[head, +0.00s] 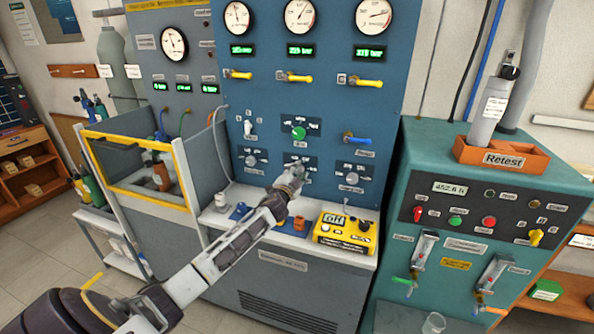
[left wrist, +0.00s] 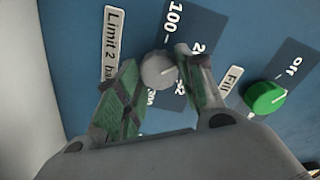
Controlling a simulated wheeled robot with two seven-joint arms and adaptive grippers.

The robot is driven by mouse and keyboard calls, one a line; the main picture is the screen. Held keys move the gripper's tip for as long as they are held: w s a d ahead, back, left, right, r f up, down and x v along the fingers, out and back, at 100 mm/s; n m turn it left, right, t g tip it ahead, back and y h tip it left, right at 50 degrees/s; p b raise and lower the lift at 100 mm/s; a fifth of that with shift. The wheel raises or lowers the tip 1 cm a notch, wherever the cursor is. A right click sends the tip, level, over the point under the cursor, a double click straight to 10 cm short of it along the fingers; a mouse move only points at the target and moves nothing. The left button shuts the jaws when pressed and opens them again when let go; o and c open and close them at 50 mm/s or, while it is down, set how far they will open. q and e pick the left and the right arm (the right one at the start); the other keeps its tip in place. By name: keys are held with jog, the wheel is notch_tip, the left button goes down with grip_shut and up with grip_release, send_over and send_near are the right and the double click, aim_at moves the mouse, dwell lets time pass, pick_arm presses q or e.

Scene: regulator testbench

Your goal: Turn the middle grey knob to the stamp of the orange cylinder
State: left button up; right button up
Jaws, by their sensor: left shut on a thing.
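The middle grey knob (left wrist: 158,70) shows in the left wrist view between the two fingers of my left gripper (left wrist: 160,85). Scale marks, including 100, and a label reading Limit 2 lie around it; its pointer is hard to make out. In the head view my left gripper (head: 296,174) reaches the blue panel and hides most of that knob. The gripper is shut on the knob. An orange-brown object, possibly the orange cylinder (head: 160,176), sits in the yellow-framed booth at the left; its stamp is too small to read. My right gripper is out of view.
Other grey knobs sit left (head: 250,160) and right (head: 352,177) of the middle one. A green knob (head: 299,133), also in the left wrist view (left wrist: 265,98), is close by. A yellow box (head: 343,232) stands on the bench below. An orange Retest tray (head: 500,156) holds a grey cylinder.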

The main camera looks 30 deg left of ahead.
aim_at(299, 171)
pick_arm(q)
jog(key=shift+f+m+p, duration=0.1)
jog(key=shift+m+p, duration=0.35)
jog(key=shift+m, duration=0.85)
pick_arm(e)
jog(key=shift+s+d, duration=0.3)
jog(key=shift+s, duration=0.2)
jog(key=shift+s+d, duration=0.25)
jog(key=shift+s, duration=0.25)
pick_arm(q)
jog(key=o, duration=1)
jog(key=shift+s+d, duration=0.1)
jog(key=shift+s, duration=0.25)
jog(key=shift+v, duration=5.65)
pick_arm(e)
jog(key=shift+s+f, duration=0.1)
